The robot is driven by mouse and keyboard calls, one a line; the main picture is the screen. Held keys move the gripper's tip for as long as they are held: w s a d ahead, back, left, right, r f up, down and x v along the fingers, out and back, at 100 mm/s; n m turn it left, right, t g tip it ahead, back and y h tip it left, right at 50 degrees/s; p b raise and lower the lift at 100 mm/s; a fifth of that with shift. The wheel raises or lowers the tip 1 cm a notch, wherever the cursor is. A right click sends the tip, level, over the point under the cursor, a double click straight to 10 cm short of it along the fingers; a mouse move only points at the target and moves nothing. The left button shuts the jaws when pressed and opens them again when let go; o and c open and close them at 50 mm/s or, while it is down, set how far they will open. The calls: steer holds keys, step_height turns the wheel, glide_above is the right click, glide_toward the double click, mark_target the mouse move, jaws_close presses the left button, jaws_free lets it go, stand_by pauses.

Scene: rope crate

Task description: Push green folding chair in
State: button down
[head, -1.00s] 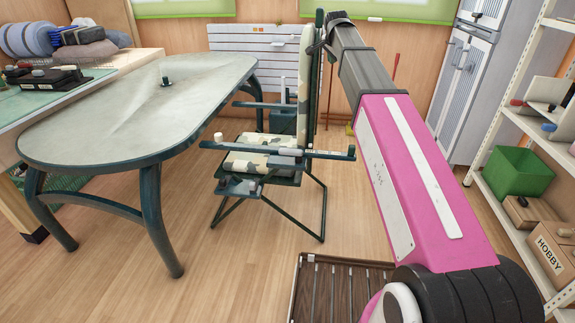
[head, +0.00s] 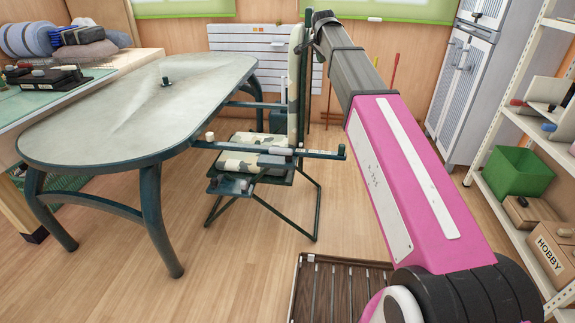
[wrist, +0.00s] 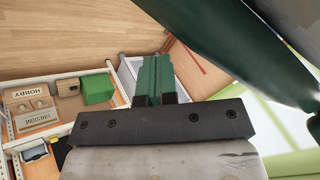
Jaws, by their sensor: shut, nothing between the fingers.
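The green folding chair (head: 276,160) stands upright at the right side of the oval table (head: 140,105), with a camouflage seat and backrest. Its seat front and armrest ends are close to the table edge; whether they touch or pass under it, I cannot tell. My gripper (head: 316,44) is beside the upper part of the chair's backrest, on the side away from the table. In the wrist view my gripper (wrist: 155,70) is shut and empty, its two green fingers together. A dark green part of the chair (wrist: 225,40) fills the upper right there; contact is unclear.
A white shelf (head: 490,185) with a green bin (head: 518,172) and wooden boxes stands on the right, with a grey cabinet (head: 465,80) behind it. A slatted brown crate (head: 335,285) lies on the floor in front. Floor between crate and chair is clear.

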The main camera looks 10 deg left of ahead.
steer(key=shift+a, duration=2.3)
steer(key=shift+a, duration=4.5)
steer(key=a, duration=0.8)
steer(key=shift+a, duration=0.35)
steer(key=shift+d, duration=0.15)
steer(key=d+r, duration=0.3)
steer(key=r, duration=0.3)
